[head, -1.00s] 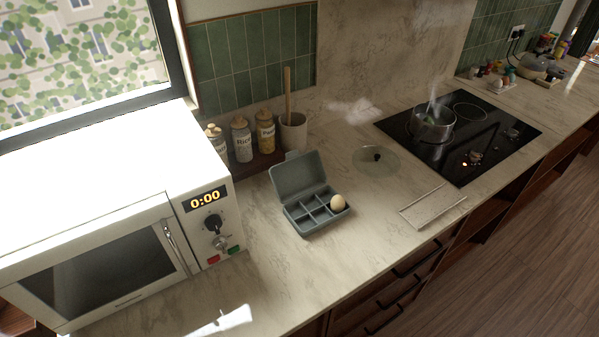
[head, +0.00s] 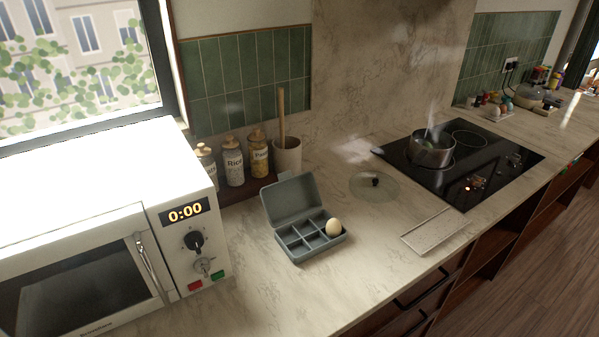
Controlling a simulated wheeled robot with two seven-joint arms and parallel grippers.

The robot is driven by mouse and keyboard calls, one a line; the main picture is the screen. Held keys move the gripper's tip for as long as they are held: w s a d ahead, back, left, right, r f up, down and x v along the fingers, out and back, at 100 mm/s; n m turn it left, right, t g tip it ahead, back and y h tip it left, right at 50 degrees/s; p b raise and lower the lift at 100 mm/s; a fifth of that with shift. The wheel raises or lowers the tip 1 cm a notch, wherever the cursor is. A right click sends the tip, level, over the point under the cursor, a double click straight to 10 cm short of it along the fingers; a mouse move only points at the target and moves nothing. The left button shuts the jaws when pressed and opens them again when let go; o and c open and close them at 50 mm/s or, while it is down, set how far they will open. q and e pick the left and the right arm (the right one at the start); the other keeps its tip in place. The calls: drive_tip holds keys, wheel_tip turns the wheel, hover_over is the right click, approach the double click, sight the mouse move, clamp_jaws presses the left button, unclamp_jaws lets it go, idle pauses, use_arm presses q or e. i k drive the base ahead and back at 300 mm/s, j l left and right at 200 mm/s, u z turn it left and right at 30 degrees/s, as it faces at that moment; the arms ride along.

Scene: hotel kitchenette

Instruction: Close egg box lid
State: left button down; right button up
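A grey-blue egg box (head: 300,258) stands open on the marble counter, right of the microwave. Its lid (head: 291,203) is raised at the back and leans slightly backward. One pale egg (head: 333,227) sits in the compartment at the box's right end. The other compartments that I can see look empty. Neither of my grippers shows in the head view.
A white microwave (head: 90,230) stands at the left. Jars (head: 233,162) and a utensil crock (head: 287,155) are behind the box. A glass lid (head: 374,186), a flat tray (head: 437,231) and a steaming pot (head: 432,149) on the hob are to the right. Counter in front is clear.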

sight(286, 200)
drive_tip(key=l+z, duration=0.3)
drive_tip(key=z, duration=0.15)
drive_tip(key=l+z, duration=0.35)
drive_tip(key=z, duration=0.15)
drive_tip(key=k, duration=0.05)
